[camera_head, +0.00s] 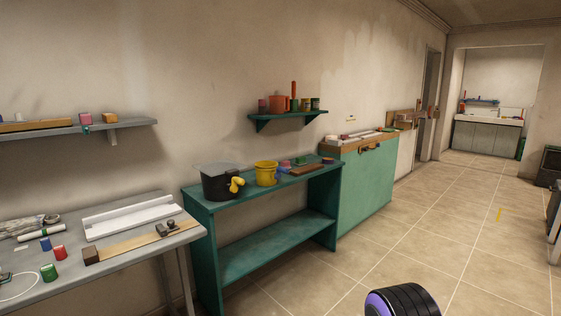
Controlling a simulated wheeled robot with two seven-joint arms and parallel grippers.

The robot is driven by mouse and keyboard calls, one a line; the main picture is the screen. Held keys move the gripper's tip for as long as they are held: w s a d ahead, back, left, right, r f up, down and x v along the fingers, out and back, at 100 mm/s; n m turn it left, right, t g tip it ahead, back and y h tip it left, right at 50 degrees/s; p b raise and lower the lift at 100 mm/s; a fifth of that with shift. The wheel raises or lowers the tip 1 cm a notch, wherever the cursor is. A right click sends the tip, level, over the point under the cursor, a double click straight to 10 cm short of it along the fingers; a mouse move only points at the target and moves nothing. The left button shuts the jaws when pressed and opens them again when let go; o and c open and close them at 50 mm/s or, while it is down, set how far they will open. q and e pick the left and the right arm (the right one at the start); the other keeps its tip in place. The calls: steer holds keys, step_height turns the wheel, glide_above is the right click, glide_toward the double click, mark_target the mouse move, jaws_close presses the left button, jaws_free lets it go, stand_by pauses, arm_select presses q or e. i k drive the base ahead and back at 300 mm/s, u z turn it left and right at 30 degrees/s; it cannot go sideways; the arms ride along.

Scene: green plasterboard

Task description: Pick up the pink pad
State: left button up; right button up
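Two pink things show, and I cannot tell for sure which is the pad. A small pink block (85,118) sits on the grey wall shelf at the left, beside an orange-tan block. A small pink piece (285,163) lies on the green bench top, to the right of the yellow bucket, partly among other small items. Neither is near any gripper in view. Neither of my grippers is in view. Only a black and purple rounded part, probably of my own arm, shows at the bottom edge.
The green bench (262,247) also bears a black bucket (218,186) and a yellow bucket (266,173). A grey table (130,254) with tools and cans stands at the lower left. A green cabinet (364,188) stands beyond the bench. The tiled floor (440,230) is open at the right.

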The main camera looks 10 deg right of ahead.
mark_target(286, 164)
steer(key=i, duration=0.95)
steer(key=z, duration=1.85)
steer(key=i, duration=4.1)
steer(key=u, duration=3.35)
